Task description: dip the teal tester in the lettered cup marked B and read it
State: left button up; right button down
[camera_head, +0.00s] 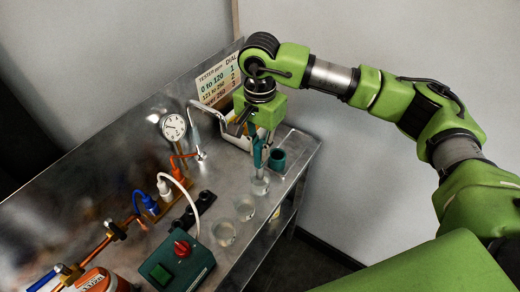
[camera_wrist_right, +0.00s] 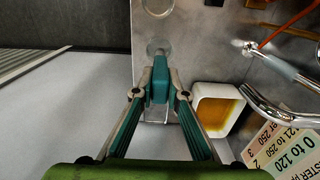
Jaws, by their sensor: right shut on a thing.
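My right gripper (camera_head: 257,138) is shut on the teal tester (camera_head: 257,153), which hangs roughly upright from it. The tester also shows between the fingers (camera_wrist_right: 160,92) in the wrist view. Its lower end is at the farthest of three clear cups (camera_head: 260,187); whether the tip is inside the cup or just above it I cannot tell. The middle cup (camera_head: 244,208) and the nearest cup (camera_head: 224,233) stand in a row toward the front. No letters are legible on the cups. A tester dial chart (camera_head: 216,85) stands at the back. My left gripper is out of view.
A dark teal holder (camera_head: 277,161) stands right of the tester, near the bench edge. A white tray with amber liquid (camera_wrist_right: 218,108) is close to my right gripper. A green switch box (camera_head: 175,264), a gauge (camera_head: 173,127) and pipes occupy the left of the metal bench.

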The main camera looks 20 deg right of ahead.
jog(key=shift+r+p, duration=0.85)
jog(key=shift+r, duration=1.4)
